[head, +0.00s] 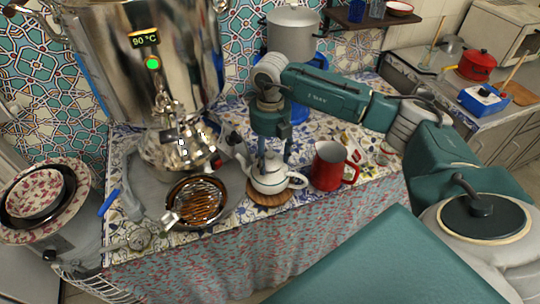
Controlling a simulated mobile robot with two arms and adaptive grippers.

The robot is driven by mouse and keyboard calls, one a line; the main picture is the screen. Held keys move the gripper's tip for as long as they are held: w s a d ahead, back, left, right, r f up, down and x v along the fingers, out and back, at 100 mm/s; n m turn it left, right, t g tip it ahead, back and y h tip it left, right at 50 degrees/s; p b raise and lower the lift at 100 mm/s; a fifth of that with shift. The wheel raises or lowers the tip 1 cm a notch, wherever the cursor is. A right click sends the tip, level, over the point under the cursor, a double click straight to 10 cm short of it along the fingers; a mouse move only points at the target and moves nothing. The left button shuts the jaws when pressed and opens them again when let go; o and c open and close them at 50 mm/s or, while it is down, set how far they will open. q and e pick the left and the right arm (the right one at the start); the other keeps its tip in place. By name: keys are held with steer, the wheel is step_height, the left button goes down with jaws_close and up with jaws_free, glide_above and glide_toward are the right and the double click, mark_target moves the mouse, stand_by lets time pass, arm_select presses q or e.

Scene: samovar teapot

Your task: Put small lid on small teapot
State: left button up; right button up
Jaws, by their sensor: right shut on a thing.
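The small white teapot (268,178) stands upright on a round wooden coaster (268,198) on the patterned tablecloth, its spout to the left and its handle to the right. My right gripper (272,155) points straight down over the teapot's top. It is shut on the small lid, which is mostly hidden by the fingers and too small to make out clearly. I cannot tell whether the lid touches the teapot's rim. My left gripper is not in view.
A red mug (328,168) stands close to the right of the teapot. A round brown bowl with a coiled rack (196,203) lies to its left. The large steel samovar (150,60) rises behind left. A grey pot (293,35) stands at the back.

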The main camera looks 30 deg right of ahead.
steer(key=shift+f+b, duration=0.45)
steer(key=shift+f, duration=0.1)
stand_by(1.3)
steer(key=o, duration=1.2)
steer(key=shift+o, duration=0.7)
steer(key=o, duration=0.4)
steer(key=shift+c, duration=0.2)
steer(key=shift+r+p, duration=2.4)
steer(key=shift+r, duration=1.15)
